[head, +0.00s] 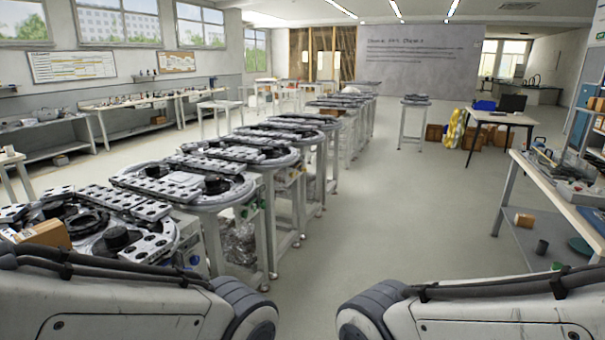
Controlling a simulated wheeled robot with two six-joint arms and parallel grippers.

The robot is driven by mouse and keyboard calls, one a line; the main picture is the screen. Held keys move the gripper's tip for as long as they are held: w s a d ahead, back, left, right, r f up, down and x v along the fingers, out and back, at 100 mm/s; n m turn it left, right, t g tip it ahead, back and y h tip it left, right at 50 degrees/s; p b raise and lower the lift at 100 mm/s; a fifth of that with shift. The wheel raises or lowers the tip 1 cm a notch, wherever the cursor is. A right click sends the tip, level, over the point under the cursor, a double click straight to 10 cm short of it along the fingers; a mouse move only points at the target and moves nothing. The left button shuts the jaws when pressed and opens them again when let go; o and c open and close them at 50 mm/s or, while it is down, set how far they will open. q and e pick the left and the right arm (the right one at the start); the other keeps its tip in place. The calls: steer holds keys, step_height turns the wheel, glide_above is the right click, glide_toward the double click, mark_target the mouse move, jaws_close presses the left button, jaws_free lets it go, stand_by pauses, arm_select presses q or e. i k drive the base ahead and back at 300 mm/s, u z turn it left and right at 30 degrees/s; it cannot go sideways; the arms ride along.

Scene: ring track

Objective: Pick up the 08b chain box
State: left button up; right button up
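No label reading 08b can be made out, so I cannot tell which box is the chain box. A brown cardboard box (46,234) sits on the nearest ring track station at the far left, partly hidden by my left arm. A small brown box (524,220) is on the lower shelf of the right workbench. Several more brown boxes (473,138) stand on the floor by the desk at the back right. Only links of my two arms show at the bottom; both grippers are out of view.
A row of ring track stations (183,180) runs from the left front to the back. A workbench (562,185) with tools stands at the right, a desk (503,117) behind it. The grey floor (385,210) between the row and the workbench is clear.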

mark_target(53, 233)
steer(key=u, duration=2.2)
steer(key=i, duration=0.9)
steer(key=u, duration=0.7)
steer(key=i, duration=0.65)
steer(key=z, duration=0.75)
steer(key=i, duration=0.7)
steer(key=z, duration=0.65)
